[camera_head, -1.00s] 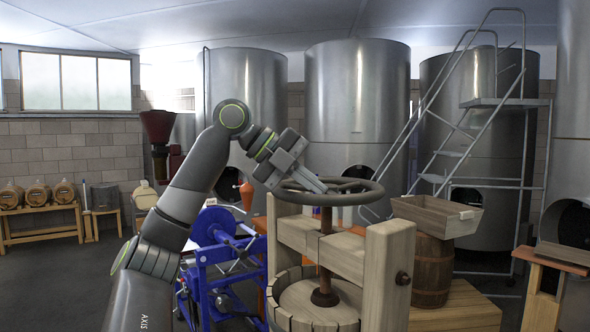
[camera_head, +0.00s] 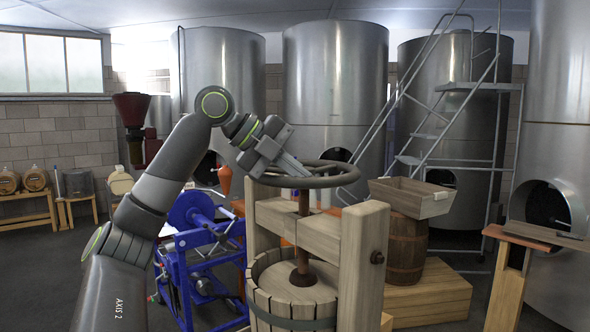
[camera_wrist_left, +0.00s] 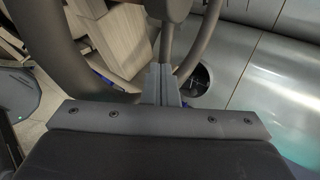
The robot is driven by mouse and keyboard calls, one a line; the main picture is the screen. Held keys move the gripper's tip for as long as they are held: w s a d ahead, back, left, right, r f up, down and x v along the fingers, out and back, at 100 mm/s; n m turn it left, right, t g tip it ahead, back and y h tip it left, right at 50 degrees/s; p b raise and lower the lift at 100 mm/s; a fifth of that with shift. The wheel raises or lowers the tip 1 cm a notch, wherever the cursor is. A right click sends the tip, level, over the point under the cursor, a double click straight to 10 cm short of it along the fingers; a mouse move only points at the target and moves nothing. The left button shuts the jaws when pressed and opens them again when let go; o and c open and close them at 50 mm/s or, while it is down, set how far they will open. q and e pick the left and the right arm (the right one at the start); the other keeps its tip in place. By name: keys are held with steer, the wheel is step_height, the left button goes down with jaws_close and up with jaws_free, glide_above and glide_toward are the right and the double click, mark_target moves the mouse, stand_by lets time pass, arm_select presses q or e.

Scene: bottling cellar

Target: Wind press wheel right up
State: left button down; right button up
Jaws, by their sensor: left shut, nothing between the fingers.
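The press wheel (camera_head: 345,178) is a dark, flat ring on top of a rusty upright screw (camera_head: 303,208). The screw passes through the crossbeam of the wooden press (camera_head: 364,255) to a round plate in the slatted basket (camera_head: 290,306). My left gripper (camera_head: 302,172) reaches in from the left over the wheel's near-left rim, with its fingers shut near the hub and nothing between them. In the left wrist view the closed fingers (camera_wrist_left: 160,86) lie beside a spoke (camera_wrist_left: 167,38) and inside the rim (camera_wrist_left: 62,45); contact is unclear. My right gripper is out of view.
A blue machine with a wheel (camera_head: 190,212) stands left of the press. A wooden crate (camera_head: 412,197) on a barrel (camera_head: 405,250) stands to the right. Steel tanks (camera_head: 335,85) and a metal stair (camera_head: 430,135) are behind. A wooden stand (camera_head: 510,285) is at the right.

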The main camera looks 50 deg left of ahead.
arm_select(q)
steer(key=shift+w+d+n, duration=0.15)
steer(key=shift+d+n, duration=0.05)
steer(key=shift+n, duration=0.1)
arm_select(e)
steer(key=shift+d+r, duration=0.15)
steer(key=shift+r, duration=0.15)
